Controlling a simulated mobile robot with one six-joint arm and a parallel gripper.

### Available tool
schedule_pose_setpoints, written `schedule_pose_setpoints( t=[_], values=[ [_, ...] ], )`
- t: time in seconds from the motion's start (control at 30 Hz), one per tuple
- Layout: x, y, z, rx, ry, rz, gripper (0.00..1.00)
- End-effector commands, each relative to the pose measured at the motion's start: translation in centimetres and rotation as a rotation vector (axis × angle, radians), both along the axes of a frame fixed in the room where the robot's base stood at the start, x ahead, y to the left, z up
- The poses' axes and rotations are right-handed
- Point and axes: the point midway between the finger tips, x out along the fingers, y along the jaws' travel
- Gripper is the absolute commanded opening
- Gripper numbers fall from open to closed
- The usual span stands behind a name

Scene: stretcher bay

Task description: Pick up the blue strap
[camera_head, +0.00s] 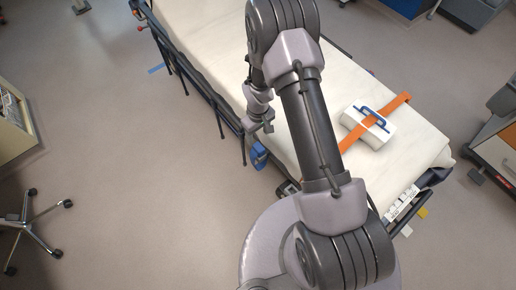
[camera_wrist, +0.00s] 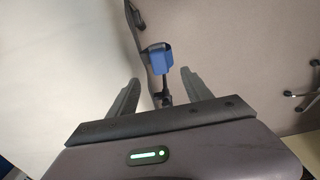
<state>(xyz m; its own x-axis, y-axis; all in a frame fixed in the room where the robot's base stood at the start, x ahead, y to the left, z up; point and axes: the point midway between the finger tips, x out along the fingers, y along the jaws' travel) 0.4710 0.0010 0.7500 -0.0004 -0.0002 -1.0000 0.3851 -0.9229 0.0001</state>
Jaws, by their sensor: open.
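The blue strap (camera_head: 259,155) hangs at the near side edge of the stretcher, by the dark side rail. In the wrist view the blue strap (camera_wrist: 158,59) appears as a short blue block against a dark rail. It sits between the two finger lines and beyond the tips. My gripper (camera_wrist: 158,80) is open with nothing between its fingers. In the head view my gripper (camera_head: 264,127) is small and partly hidden by my arm, just above the blue strap in the picture. I cannot tell the exact gap between them.
The stretcher (camera_head: 205,45) has a white mattress. A white box with a blue handle (camera_head: 376,118) lies on it under an orange strap (camera_head: 403,100). A dark side rail (camera_head: 185,65) runs along its left side. A wheeled chair base (camera_head: 30,228) stands at left. Floor between is clear.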

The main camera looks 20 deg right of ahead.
Motion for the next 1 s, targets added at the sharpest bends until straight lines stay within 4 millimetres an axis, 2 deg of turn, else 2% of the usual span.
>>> schedule_pose_setpoints(
  t=[0.03, 0.1, 0.2, 0.37, 0.6, 0.8, 0.87, 1.0],
  values=[
    [-0.1, 0.0, -2.1, 0.000, 0.002, -0.001, 0.58],
    [-0.1, 0.0, -3.8, 0.000, 0.002, -0.002, 0.58],
    [0.0, 0.0, -5.5, 0.001, 0.001, -0.002, 0.58],
    [0.0, 0.0, -6.7, 0.000, 0.000, -0.002, 0.58],
    [-0.1, -0.1, -11.2, 0.001, 0.001, -0.002, 0.58],
    [-0.1, -0.1, -11.1, 0.000, -0.001, -0.002, 0.58],
    [-0.1, -0.1, -11.1, 0.000, -0.001, -0.002, 0.48],
    [-0.1, -0.1, -11.1, 0.000, -0.001, -0.002, 0.21]
  ],
)
